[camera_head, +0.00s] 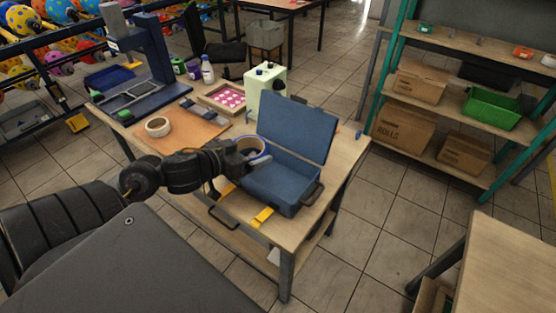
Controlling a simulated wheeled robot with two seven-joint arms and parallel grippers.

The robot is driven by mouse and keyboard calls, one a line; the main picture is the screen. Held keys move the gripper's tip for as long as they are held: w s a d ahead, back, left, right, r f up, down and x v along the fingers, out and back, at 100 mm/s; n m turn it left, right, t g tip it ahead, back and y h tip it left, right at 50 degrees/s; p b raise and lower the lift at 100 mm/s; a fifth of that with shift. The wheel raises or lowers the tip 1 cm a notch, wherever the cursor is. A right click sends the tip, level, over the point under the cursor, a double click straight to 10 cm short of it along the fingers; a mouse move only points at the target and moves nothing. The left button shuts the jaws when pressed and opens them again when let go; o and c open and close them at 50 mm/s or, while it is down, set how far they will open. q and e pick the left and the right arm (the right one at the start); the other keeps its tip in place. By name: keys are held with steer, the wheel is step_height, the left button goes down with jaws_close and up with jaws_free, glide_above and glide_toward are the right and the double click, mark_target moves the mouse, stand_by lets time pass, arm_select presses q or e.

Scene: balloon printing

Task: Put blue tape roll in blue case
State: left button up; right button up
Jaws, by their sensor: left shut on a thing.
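The blue case (285,187) lies open on the wooden table, its lid (297,125) raised at the back and a dark handle at its front right. The blue tape roll (262,145) shows as a ring with a blue rim near the left end of the case. My left gripper (250,162) is shut on the blue tape roll and holds it at the upper left edge of the case. The fingers and the lid's edge partly hide how far the roll is over the case. My right gripper is out of view.
A pale tape roll (158,126) lies on a brown board (185,128) to the left. A pink-dotted tray (226,97), a white bottle (207,70) and a pale green machine (266,88) stand behind. Yellow pieces (262,216) lie at the table's front edge.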

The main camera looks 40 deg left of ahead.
arm_select(q)
steer(key=w+d+f+b, duration=0.1)
steer(key=w+f, duration=0.3)
steer(key=w+d+f+b, duration=0.1)
steer(key=w+f, duration=0.3)
steer(key=w+f+b, duration=0.1)
steer(key=w+f, duration=0.3)
steer(key=shift+w+d+b, duration=0.1)
steer(key=shift+d+b, duration=0.2)
steer(key=shift+d, duration=0.1)
steer(key=shift+f, duration=0.2)
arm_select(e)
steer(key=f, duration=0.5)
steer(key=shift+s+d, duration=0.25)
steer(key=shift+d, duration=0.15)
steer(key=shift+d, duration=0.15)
